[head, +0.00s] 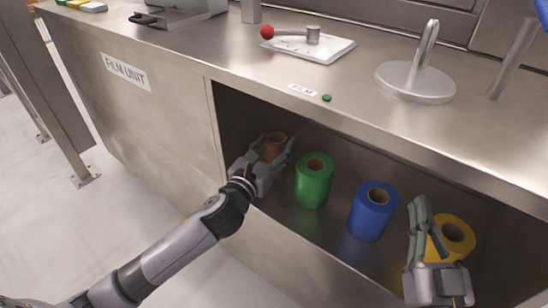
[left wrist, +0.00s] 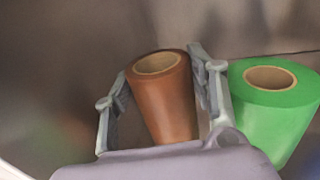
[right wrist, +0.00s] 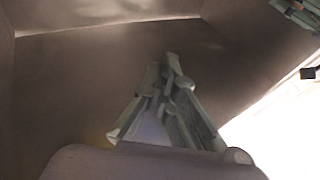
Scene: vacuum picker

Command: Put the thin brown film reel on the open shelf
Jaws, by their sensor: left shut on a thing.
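The thin brown film reel (head: 275,143) is upright inside the open shelf (head: 328,224) under the counter, at its left end. My left gripper (head: 271,155) is shut on it, one finger on each side. The left wrist view shows the reel (left wrist: 163,100) between the fingers, its lower end hidden by the gripper. I cannot tell whether it touches the shelf floor. My right gripper (head: 424,215) is in front of the yellow reel (head: 456,240). In the right wrist view its fingers (right wrist: 172,70) meet at the tips, with nothing seen between them.
A green reel (head: 314,180) stands just right of the brown one, with a blue reel (head: 373,211) further right. The counter edge overhangs the shelf.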

